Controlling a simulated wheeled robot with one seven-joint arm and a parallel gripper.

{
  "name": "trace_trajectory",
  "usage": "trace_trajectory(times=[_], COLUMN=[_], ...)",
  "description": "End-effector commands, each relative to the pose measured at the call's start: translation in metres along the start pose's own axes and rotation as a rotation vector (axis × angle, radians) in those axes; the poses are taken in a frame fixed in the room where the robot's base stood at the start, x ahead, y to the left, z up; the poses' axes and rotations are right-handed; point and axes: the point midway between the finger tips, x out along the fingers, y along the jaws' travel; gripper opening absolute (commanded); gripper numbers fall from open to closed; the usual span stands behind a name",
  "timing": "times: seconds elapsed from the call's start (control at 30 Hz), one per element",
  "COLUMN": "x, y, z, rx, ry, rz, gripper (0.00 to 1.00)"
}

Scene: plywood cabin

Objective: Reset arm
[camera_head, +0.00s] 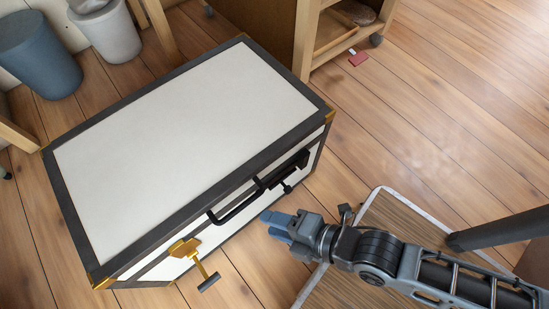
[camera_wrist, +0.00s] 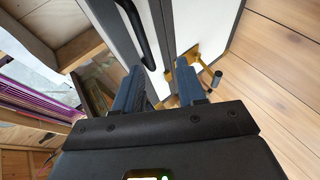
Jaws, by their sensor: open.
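My gripper (camera_head: 277,226) is at the front of a large white chest with dark edges (camera_head: 180,130), just off its front face in the head view. In the wrist view my gripper (camera_wrist: 162,88) shows two blue-grey fingers spread apart with nothing between them. The chest (camera_wrist: 200,25) fills the upper middle of that view. Its black handle (camera_head: 245,198) runs along the front, and it shows in the wrist view (camera_wrist: 136,30) above the left finger. A gold latch with a dark-ended lever (camera_head: 185,250) is on the chest front. The chest lid is down.
A blue-grey bin (camera_head: 38,58) and a light grey bin (camera_head: 108,30) stand behind the chest at left. A wooden cart (camera_head: 330,45) on casters stands behind it, with a small red item (camera_head: 358,58) on the floor.

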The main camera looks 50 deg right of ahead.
Motion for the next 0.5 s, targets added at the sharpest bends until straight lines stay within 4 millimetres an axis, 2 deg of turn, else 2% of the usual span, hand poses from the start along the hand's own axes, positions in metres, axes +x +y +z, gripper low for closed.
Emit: trace_trajectory(times=[0.37, 0.5], x=[-0.001, -0.017], y=[0.001, 0.006], z=[0.0, 0.005], rx=[0.007, 0.11], ry=[-0.001, -0.019], rz=[0.003, 0.023], gripper=[0.4, 0.4])
